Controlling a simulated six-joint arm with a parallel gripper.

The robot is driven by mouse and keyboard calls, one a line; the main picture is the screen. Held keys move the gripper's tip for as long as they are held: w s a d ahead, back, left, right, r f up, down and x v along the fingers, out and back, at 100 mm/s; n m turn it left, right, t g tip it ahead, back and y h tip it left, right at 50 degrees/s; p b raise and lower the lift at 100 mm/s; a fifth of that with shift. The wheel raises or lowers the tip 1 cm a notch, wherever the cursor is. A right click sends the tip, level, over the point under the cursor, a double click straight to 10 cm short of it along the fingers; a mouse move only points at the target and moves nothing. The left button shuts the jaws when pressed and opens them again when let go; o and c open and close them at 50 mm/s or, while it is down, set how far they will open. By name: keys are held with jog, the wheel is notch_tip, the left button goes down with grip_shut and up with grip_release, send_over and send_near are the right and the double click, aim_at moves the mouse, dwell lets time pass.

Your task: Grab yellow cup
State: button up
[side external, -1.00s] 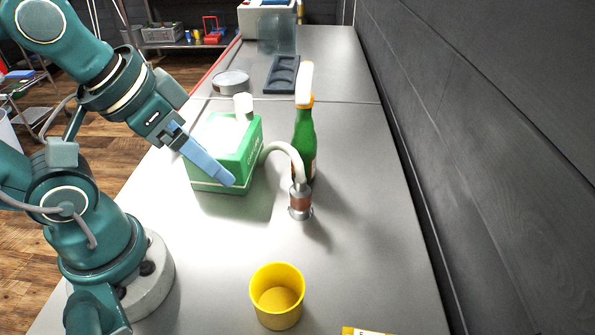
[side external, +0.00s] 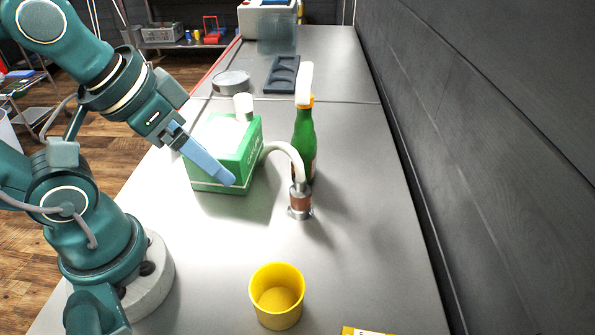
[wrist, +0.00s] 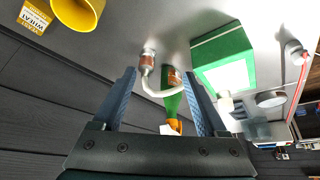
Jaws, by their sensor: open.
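A yellow cup (side external: 277,296) stands upright and empty on the grey table near the front of the side view. It also shows at the top left of the wrist view (wrist: 84,12), cut by the edge. My gripper (side external: 226,181) is in front of the green box in the side view, well behind and to the left of the cup. In the wrist view its two blue fingers (wrist: 164,80) are apart with nothing gripped. The cup lies outside the fingers.
A green box (side external: 250,150) stands beside my gripper. A green bottle (side external: 304,140) and a white curved spout on a metal base (side external: 300,206) stand right of it. A dark wall (side external: 480,130) borders the table.

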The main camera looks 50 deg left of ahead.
jog(key=shift+o, duration=0.3)
jog(key=o, duration=0.3)
jog(key=shift+o, duration=0.2)
